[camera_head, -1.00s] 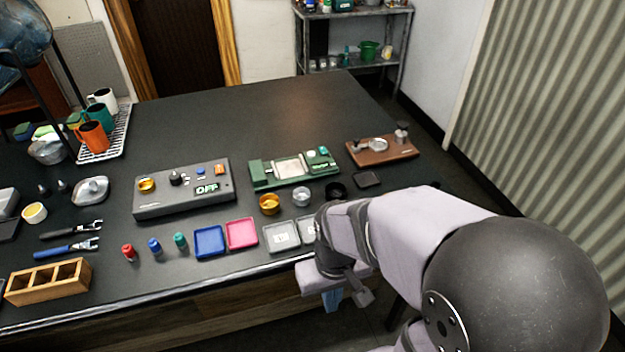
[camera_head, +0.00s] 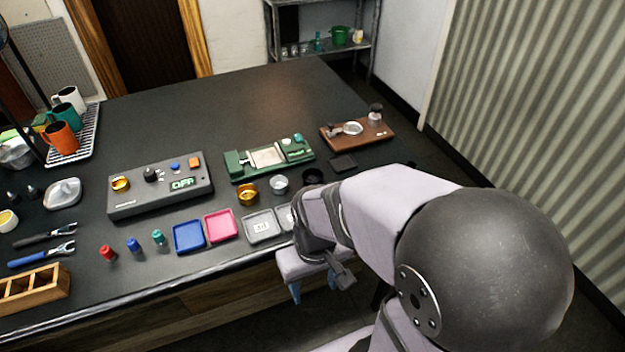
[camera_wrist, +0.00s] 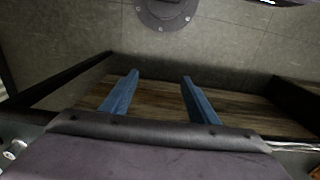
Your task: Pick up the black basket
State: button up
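The black basket (camera_head: 312,176) is a small round black cup on the dark table, to the right of a clear cup and a brass-coloured basket. It shows in the head view just beyond my arm and is not seen in the wrist view. My gripper (camera_head: 314,287) hangs beyond the table's front edge, nearer the camera than the basket and apart from it. In the wrist view my gripper (camera_wrist: 160,76) has its two blue fingers spread with nothing between them. Wooden panelling and floor show beyond the fingers.
A brass-coloured basket (camera_head: 248,194) and a clear cup (camera_head: 279,184) stand left of the black one. A green device (camera_head: 268,157) is behind them, and a brown stand (camera_head: 357,132) is to the right. A grey tray (camera_head: 262,226) lies near the front edge. The table's back is clear.

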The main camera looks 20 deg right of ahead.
jog(key=shift+o, duration=0.7)
jog(key=m+t+h+p, duration=0.3)
jog(key=m+t+p, duration=0.1)
jog(key=m, duration=0.4)
send_near(313, 179)
jog(key=shift+w+d+f+g+p, duration=0.3)
jog(key=shift+f+p, duration=0.1)
jog(key=shift+p, duration=0.15)
jog(key=shift+f, duration=0.1)
jog(key=shift+p+x, duration=1.25)
jog(key=shift+x, duration=1.2)
jog(key=shift+a, duration=0.1)
